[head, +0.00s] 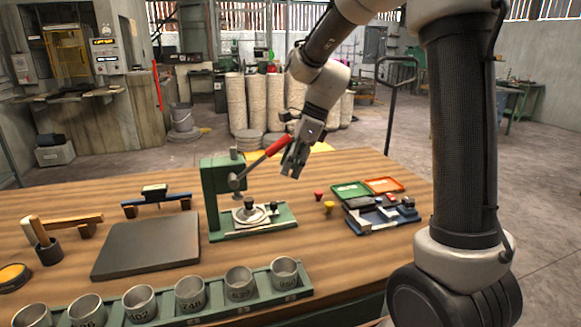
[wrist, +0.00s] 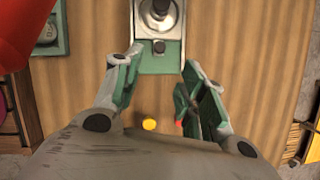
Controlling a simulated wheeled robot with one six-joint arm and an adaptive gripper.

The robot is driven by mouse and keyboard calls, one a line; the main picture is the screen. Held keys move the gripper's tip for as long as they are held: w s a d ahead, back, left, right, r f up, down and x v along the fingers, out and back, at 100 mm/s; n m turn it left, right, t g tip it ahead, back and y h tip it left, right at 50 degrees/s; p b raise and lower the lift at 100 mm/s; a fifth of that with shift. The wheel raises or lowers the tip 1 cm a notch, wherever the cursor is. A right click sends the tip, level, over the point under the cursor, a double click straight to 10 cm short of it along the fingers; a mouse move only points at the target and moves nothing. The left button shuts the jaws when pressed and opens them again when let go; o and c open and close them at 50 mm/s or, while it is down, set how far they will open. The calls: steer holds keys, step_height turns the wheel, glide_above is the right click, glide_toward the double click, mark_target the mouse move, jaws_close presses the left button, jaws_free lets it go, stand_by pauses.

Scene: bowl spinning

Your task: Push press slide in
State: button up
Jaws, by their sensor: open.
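The green press (head: 211,192) stands on the wooden table with its red-handled lever (head: 278,146) raised to the right. Its slide (head: 235,223) is a pale metal plate at the base, carrying a round die and a small black knob (head: 274,206) at its right end. In the wrist view the slide (wrist: 142,28) is at the top, with the black knob (wrist: 158,47) at its near end. My gripper (head: 291,170) is above and right of the slide, beside the lever handle. Its fingers (wrist: 160,78) are spread apart and empty, with the knob ahead of the gap between them.
A row of numbered metal cups (head: 190,294) sits in a green rack at the front edge. A dark slab (head: 148,246) lies left of the press. Yellow (head: 329,208) and red (head: 318,196) knobs and small trays (head: 383,186) lie to the right.

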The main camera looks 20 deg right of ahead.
steer(key=d, duration=0.2)
steer(key=s+d+f, duration=0.1)
steer(key=d, duration=0.1)
steer(key=s+d+f, duration=0.1)
steer(key=d, duration=0.1)
steer(key=shift+d+f, duration=0.15)
steer(key=shift+d, duration=0.2)
jaws_close()
steer(key=x, duration=0.9)
steer(key=shift+s+d+f, duration=0.1)
steer(key=shift+d+f, duration=0.1)
steer(key=shift+f, duration=0.15)
steer(key=a, duration=0.2)
steer(key=w+a, duration=0.1)
steer(key=shift+a+f, duration=0.1)
steer(key=shift+f, duration=0.15)
steer(key=shift+w+a, duration=0.1)
steer(key=shift+a, duration=0.35)
